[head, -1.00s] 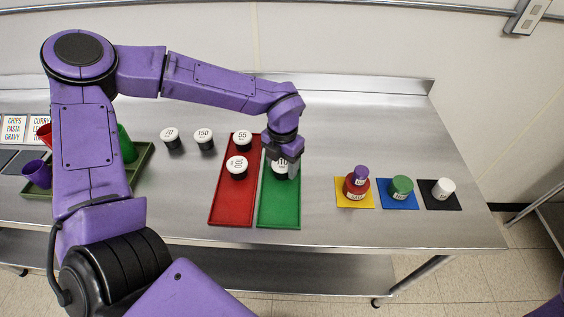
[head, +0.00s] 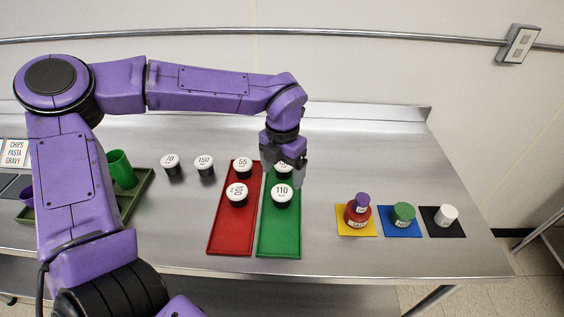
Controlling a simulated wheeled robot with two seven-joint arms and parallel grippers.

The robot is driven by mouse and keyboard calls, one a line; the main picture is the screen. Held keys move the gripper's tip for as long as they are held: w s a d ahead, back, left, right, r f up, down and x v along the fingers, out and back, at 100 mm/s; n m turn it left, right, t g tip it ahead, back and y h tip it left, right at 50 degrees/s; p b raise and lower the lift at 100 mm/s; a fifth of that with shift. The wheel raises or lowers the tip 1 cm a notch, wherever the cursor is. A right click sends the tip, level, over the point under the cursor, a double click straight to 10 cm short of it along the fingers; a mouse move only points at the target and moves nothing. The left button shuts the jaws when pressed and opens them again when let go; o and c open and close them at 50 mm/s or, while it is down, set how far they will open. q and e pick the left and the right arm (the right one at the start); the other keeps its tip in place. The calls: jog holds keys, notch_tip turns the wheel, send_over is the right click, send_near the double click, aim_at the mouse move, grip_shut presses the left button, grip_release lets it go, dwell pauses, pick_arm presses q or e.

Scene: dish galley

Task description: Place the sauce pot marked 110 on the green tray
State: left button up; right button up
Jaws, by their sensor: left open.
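The sauce pot marked 110 (head: 282,197), black with a white lid, stands upright on the green tray (head: 279,240), around its middle. Another white-lidded pot (head: 283,165) shows at the far end of the green tray, partly hidden behind my gripper, its mark unreadable. My left gripper (head: 285,182) is open, just behind and above the pot marked 110, and holds nothing. My right gripper is not in view.
The red tray (head: 230,240) beside it holds a pot marked 55 (head: 242,167) and another pot (head: 237,194). Pots marked 70 (head: 170,164) and 150 (head: 204,165) stand left. Small pots stand on yellow, blue and black mats (head: 453,230) at right.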

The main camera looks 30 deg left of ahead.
aim_at(282, 191)
pick_arm(q)
notch_tip(282, 191, up, 4)
jog(key=shift+r, duration=0.15)
dwell(0.4)
